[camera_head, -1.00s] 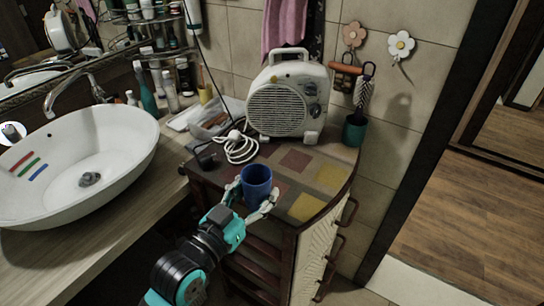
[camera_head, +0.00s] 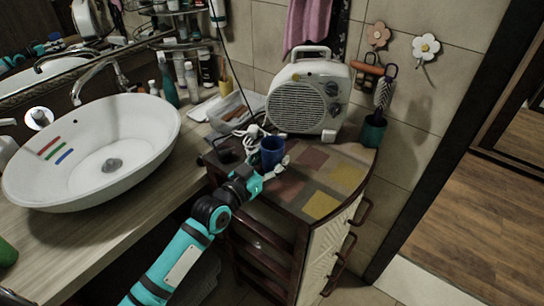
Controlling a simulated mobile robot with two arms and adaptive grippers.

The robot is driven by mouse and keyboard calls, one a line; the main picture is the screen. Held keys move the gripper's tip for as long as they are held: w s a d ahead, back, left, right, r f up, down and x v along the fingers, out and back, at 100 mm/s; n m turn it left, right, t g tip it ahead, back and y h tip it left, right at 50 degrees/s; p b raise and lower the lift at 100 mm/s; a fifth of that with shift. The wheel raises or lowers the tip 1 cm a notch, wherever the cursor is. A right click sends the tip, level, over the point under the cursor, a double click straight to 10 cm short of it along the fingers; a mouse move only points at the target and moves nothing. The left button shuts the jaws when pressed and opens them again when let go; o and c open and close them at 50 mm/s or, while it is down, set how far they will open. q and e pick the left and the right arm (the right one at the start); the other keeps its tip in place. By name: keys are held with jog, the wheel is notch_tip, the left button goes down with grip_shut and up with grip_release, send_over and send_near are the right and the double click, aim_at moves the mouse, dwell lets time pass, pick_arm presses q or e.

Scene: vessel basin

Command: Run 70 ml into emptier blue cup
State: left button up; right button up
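A blue cup (camera_head: 271,151) stands upright on the patterned top of the small cabinet (camera_head: 345,178), in front of the heater. My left gripper (camera_head: 278,167) is low at the cup's front right side. Its pale fingers look slightly apart, with nothing between them, and the cup does not appear to be held. The cup's contents cannot be seen. My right gripper is not in view. A green thing (camera_head: 8,252), cut off by the left edge, sits on the counter; I cannot tell what it is. No second blue cup shows.
A white heater (camera_head: 306,98) stands close behind the cup, with its white cord (camera_head: 245,133) to the left. A dark green pot (camera_head: 373,131) is at the cabinet's back right. The white basin (camera_head: 100,150) and faucet (camera_head: 92,78) are left. The cabinet's front right is clear.

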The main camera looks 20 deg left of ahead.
pick_arm(q)
jog(key=shift+f, duration=0.1)
jog(key=shift+f, duration=0.1)
jog(key=o, duration=1)
jog(key=shift+r, duration=0.25)
jog(key=shift+s+a+f, duration=0.1)
jog(key=shift+s+f, duration=0.1)
jog(key=shift+s, duration=0.1)
jog(key=b+v, duration=0.2)
jog(key=v, duration=0.9)
jog(key=shift+s+r, duration=0.15)
jog(key=shift+s, duration=0.05)
